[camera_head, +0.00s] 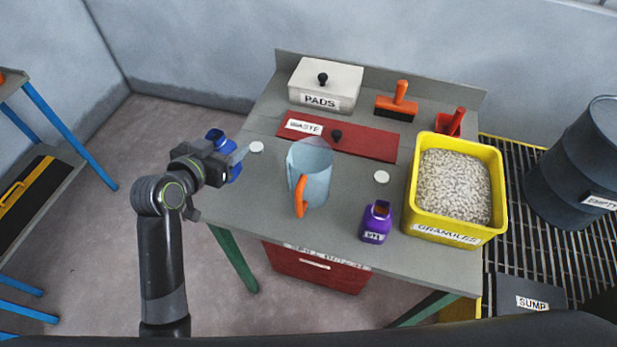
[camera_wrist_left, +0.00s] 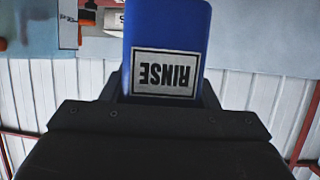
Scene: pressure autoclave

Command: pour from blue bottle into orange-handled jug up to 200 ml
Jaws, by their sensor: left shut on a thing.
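The blue bottle (camera_head: 216,137) is held in my left gripper (camera_head: 228,158) at the left edge of the table, partly hidden behind the gripper. In the left wrist view the blue bottle (camera_wrist_left: 168,25) carries a label reading RINSE and sits between the jaws. The clear bluish jug (camera_head: 317,180) with its orange handle (camera_head: 300,196) stands upright on the table, right of the gripper and apart from it. Its markings and any liquid level cannot be made out. My right gripper is in neither view.
A purple bottle (camera_head: 376,222) stands right of the jug, near the front edge. A yellow granules bin (camera_head: 411,205) is at the right. A red waste panel (camera_head: 372,142), a white pads box (camera_head: 345,82), an orange-handled brush (camera_head: 398,100) and a red scoop (camera_head: 452,122) are behind.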

